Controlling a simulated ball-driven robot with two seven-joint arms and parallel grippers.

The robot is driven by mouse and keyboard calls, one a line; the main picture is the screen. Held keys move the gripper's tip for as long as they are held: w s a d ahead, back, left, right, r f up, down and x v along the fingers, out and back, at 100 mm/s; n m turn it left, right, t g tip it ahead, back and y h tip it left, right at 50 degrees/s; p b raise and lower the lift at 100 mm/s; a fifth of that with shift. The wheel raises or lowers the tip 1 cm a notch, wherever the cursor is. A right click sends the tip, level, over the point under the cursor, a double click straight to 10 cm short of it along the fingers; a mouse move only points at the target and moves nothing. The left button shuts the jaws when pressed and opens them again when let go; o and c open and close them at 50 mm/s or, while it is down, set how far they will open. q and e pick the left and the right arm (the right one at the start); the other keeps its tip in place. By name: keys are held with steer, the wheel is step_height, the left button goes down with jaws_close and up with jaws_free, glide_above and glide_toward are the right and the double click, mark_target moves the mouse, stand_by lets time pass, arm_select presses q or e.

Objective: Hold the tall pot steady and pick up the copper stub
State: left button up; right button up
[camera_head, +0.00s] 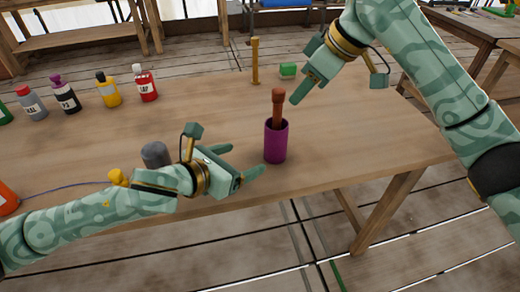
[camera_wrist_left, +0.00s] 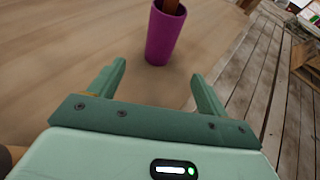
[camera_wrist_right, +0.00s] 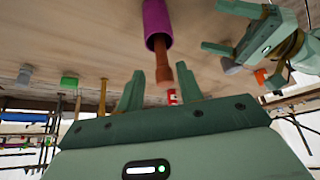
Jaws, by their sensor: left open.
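The tall pot (camera_head: 276,142) is a purple cylinder standing upright on the wooden table near its front edge. The copper stub (camera_head: 277,106) is a brown-red rod with a thicker head. It stands in the pot, its lower part hidden inside. My left gripper (camera_head: 243,161) is open just left of the pot, not around it. In the left wrist view the pot (camera_wrist_left: 162,38) lies beyond the spread fingers. My right gripper (camera_head: 300,91) is open above and right of the stub. In the right wrist view the stub (camera_wrist_right: 160,58) shows beyond the spread fingers, apparently untouched.
A yellow-brown post (camera_head: 255,62) and a green block (camera_head: 288,70) stand behind the pot. Several bottles, including a red one (camera_head: 145,84), line the back left. A grey cylinder (camera_head: 155,154) stands behind my left arm. The table's front edge is close to the pot.

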mark_target(269, 148)
arm_select(q)
steer(key=x, duration=1.4)
steer(key=shift+d, duration=0.1)
